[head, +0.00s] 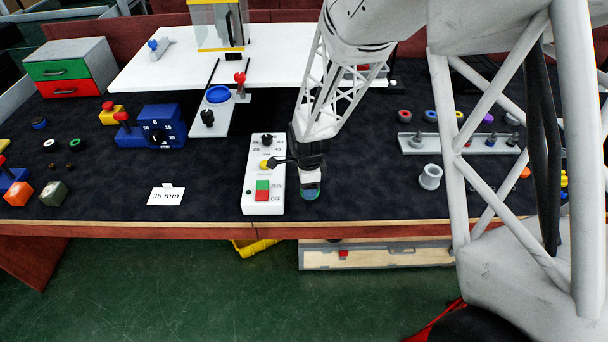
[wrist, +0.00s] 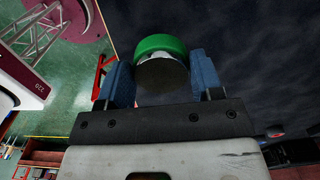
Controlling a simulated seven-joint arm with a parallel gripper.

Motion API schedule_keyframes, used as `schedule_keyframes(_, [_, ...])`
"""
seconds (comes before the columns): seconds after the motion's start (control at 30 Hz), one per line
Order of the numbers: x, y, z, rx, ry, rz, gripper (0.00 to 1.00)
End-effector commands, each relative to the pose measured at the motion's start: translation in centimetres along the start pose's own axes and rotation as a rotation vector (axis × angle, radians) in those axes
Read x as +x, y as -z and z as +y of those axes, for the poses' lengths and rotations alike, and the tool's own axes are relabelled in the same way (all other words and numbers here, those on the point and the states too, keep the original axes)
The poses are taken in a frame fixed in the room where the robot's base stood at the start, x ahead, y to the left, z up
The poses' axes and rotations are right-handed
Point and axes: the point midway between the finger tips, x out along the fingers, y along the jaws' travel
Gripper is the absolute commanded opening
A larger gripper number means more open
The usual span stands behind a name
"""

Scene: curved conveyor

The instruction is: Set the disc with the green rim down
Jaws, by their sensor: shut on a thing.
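The disc with the green rim (wrist: 160,44) shows in the wrist view, between the two blue fingers of my gripper (wrist: 162,70). The fingers are shut on its sides, and a grey face shows below the green rim. In the head view my gripper (head: 310,190) points down over the dark table mat, just right of the white control box. The disc is too small there to make out clearly. I cannot tell whether it touches the mat.
The white control box (head: 263,196) with buttons stands close on the left. A "35 mm" card (head: 166,196) lies farther left. A grey ring-shaped part (head: 430,177) and a peg rack (head: 412,151) are right. Mat between gripper and grey part is clear; the table's front edge (head: 350,224) is near.

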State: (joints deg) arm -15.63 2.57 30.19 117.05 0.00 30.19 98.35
Motion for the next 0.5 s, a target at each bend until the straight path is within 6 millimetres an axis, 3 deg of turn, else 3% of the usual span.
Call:
schedule_keyframes(0.2, [-0.2, 0.2, 1.8, 0.000, 0.000, 0.000, 0.30])
schedule_keyframes(0.5, [-0.3, 0.3, 2.4, 0.000, 0.000, 0.000, 0.30])
